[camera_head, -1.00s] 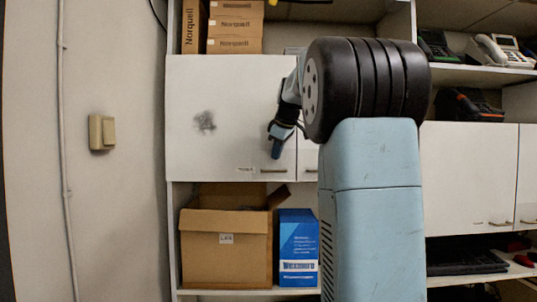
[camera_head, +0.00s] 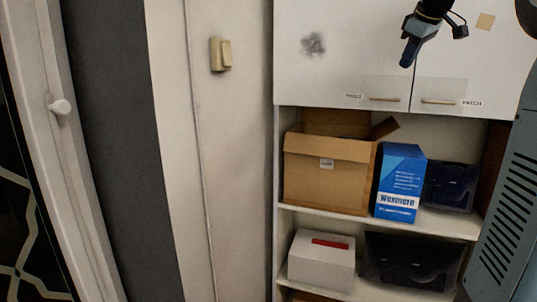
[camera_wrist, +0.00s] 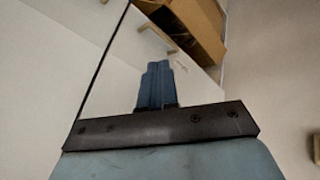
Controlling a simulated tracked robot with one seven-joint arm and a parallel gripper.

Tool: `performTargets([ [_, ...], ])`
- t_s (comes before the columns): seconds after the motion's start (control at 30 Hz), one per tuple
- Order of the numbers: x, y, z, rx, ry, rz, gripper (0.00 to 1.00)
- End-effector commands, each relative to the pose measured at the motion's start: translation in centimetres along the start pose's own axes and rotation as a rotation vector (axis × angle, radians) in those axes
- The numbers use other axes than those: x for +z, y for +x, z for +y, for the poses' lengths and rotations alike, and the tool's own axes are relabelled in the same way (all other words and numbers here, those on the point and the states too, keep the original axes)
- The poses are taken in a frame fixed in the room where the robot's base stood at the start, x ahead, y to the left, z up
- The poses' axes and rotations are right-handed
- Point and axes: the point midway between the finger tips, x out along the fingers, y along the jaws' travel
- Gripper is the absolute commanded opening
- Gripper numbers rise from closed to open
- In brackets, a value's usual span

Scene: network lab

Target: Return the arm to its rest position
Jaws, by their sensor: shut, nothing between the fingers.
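My gripper (camera_head: 409,50) is at the top right of the head view, in front of the white cupboard doors (camera_head: 345,75). Its blue fingers point down and are together, with nothing between them. In the wrist view the blue fingers (camera_wrist: 157,84) also show closed, with a white door panel behind them. How far the fingertips are from the doors is hard to tell.
Below the doors, a shelf (camera_head: 440,222) holds an open cardboard box (camera_head: 325,180), a blue box (camera_head: 400,185) and a dark case (camera_head: 449,186). A white box (camera_head: 321,260) is lower. A light switch (camera_head: 220,55) and a white door frame (camera_head: 70,150) are left.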

Motion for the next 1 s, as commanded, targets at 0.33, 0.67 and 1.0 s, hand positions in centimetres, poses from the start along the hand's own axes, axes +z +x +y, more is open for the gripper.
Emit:
performTargets([
  [0.33,6.5,1.1,-13.7,-0.086,0.268,-0.006,0.00],
  [0.67,14.4,3.5,-27.8,-0.098,0.471,-0.061,0.00],
  [1.0,21.6,6.6,-36.8,-0.053,0.606,-0.111,0.00],
])
